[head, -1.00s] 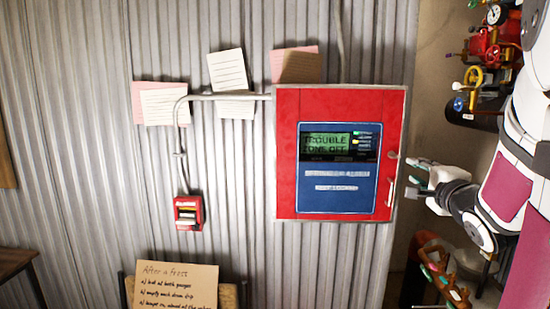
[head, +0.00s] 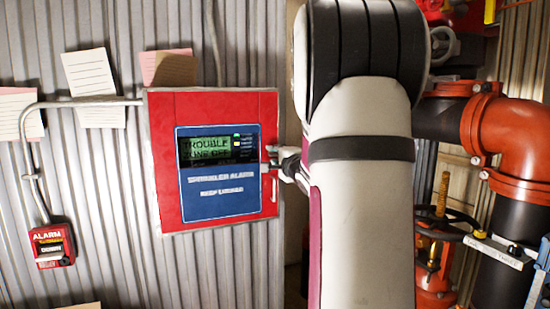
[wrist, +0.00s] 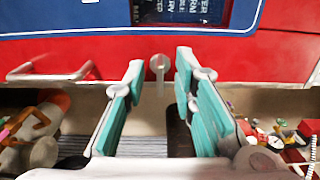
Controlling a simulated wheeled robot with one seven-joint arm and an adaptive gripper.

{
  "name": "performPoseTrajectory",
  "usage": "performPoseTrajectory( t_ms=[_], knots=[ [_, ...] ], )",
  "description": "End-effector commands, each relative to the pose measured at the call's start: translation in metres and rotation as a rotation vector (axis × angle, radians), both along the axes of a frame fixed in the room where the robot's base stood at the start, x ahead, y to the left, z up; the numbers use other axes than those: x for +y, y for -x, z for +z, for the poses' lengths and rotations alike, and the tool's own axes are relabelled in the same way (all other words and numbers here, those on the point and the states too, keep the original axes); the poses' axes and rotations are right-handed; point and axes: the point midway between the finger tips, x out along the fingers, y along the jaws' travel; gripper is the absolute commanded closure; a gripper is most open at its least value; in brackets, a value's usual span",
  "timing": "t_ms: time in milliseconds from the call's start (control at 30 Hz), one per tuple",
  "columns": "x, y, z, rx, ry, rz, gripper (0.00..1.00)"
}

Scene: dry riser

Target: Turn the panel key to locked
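The red alarm panel (head: 160,160) with a blue face (head: 220,200) hangs on the corrugated wall in the head view. Its display (head: 208,148) reads TROUBLE, with a second line like ZONE OFF. In the wrist view the panel's red edge (wrist: 100,50) runs across the top. The small grey panel key (wrist: 158,65) sticks out of that edge. My gripper (wrist: 160,78) is open, with one teal-padded finger on each side of the key; I cannot tell whether either touches it. In the head view my gripper (head: 276,156) is at the panel's right side, partly hidden by my arm.
A door handle (head: 274,188) sits below the key on the panel edge. A red alarm call box (head: 52,245) and pinned notes (head: 92,72) are on the wall at left. Red and black pipes (head: 500,135) with valves stand at right, beyond my arm.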

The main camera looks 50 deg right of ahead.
Motion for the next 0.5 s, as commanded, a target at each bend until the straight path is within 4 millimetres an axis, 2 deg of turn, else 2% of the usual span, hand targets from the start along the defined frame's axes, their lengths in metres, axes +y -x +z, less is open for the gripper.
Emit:
performPoseTrajectory(
  t_ms=[167,267,300,500],
  knots=[
    [0.0001,0.0,-0.0001,0.0,0.0,0.0,0.75],
    [0.0002,0.0001,-0.0002,0.001,-0.001,0.0,0.98],
    [0.0002,0.0001,-0.0002,0.001,-0.001,0.0,1.0],
    [0.0002,0.0002,-0.0004,0.001,-0.001,0.0,1.0]
  ],
)
